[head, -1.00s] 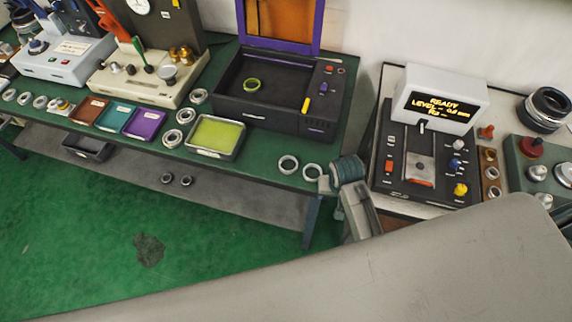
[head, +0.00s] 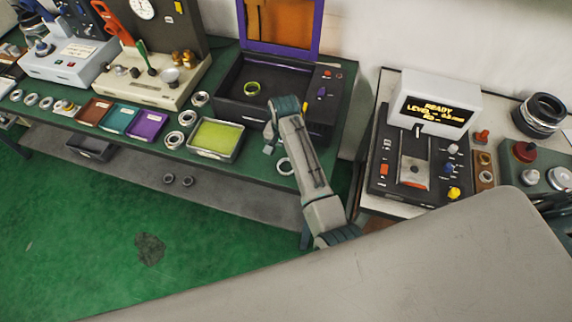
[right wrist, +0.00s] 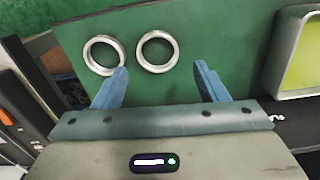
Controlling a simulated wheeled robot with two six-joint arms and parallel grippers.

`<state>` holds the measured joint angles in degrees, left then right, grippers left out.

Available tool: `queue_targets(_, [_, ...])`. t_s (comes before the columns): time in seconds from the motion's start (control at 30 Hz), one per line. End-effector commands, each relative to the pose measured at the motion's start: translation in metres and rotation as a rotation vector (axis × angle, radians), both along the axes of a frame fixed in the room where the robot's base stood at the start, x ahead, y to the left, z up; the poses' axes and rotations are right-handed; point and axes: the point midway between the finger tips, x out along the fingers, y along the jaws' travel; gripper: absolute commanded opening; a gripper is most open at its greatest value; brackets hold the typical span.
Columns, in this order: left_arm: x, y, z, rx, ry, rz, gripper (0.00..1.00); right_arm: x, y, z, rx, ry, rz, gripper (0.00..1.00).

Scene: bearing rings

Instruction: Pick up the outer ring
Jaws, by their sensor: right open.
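Two plain silvery rings lie flat on the green bench near its front right corner. One ring (head: 285,166) shows in the head view, and my right arm hides the other there. In the right wrist view both show, a left ring (right wrist: 90,54) and a right ring (right wrist: 142,60). I cannot tell which is the outer ring. My right gripper (right wrist: 160,72) is open and empty. The right ring lies ahead between its fingers, and the left fingertip overlaps the left ring's edge in view. In the head view the gripper (head: 270,140) is above the bench. My left gripper is not in view.
A lime tray (head: 240,128) stands left of the rings. A black box (head: 232,108) with a purple-edged lid stands behind, holding a yellow-green ring (head: 252,88). More rings lie by the trays. A level device (head: 385,185) stands on the right table.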

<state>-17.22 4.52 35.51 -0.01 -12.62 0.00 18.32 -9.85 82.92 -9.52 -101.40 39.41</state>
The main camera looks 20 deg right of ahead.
Motion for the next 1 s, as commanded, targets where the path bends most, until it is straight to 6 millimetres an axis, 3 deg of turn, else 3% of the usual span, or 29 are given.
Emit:
queue_targets(0.27, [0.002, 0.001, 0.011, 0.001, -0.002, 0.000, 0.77, 0.000, -0.003, -0.020, -0.002, 0.003, 0.000, 0.66])
queue_targets(0.6, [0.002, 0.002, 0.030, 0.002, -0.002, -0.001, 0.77, 0.002, -0.007, -0.061, -0.001, 0.001, 0.001, 0.66])
queue_targets(0.9, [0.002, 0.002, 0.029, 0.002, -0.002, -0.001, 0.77, 0.002, -0.007, -0.067, 0.000, -0.001, 0.000, 0.66])
queue_targets(0.93, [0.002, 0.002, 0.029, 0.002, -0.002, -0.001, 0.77, 0.002, -0.007, -0.067, 0.000, -0.001, 0.000, 0.64])
queue_targets(1.0, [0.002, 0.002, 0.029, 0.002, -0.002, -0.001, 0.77, 0.002, -0.007, -0.067, -0.001, -0.001, 0.000, 0.51])
